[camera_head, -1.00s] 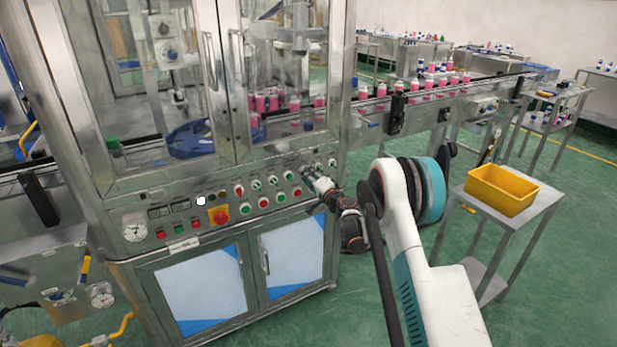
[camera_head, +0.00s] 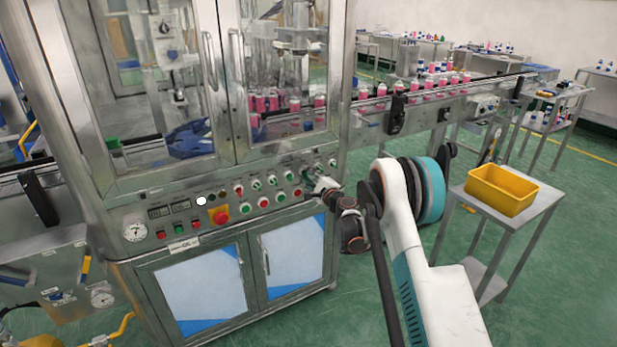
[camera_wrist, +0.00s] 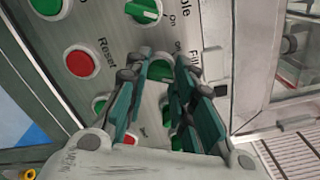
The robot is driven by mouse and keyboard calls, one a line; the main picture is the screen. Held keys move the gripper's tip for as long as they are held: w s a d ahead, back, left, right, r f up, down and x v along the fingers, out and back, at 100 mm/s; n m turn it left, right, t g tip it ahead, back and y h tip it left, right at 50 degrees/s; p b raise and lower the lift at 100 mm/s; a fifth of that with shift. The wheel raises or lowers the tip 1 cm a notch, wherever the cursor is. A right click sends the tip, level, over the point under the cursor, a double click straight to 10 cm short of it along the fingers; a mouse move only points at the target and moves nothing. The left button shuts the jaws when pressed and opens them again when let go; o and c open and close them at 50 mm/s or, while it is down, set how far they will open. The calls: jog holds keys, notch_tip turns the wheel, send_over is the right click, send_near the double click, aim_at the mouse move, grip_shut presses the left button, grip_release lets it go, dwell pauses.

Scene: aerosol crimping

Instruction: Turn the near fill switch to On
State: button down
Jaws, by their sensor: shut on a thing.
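The control panel (camera_head: 225,208) on the machine front carries rows of round buttons and green switches. My gripper (camera_head: 310,175) is at the right end of the panel. In the wrist view my gripper (camera_wrist: 160,68) has its teal fingers closed around a green fill switch (camera_wrist: 160,70), next to the printed word "Fill". The fingers hide much of this switch, and its exact pointer angle cannot be told. Another green switch (camera_wrist: 143,11), with "On" printed beside it, is just above it in the wrist view.
A red button (camera_wrist: 80,62) labelled "Reset" and a green button (camera_wrist: 46,5) lie left of my fingers. Glass doors (camera_head: 180,80) stand above the panel. A conveyor (camera_head: 430,95) with pink bottles runs right. A yellow bin (camera_head: 500,190) sits on a side table.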

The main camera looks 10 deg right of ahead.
jog(key=shift+f+m, duration=0.1)
jog(key=shift+m, duration=0.3)
jog(key=c, duration=1.4)
grip_release()
jog(key=shift+o, duration=0.2)
jog(key=v, duration=1.2)
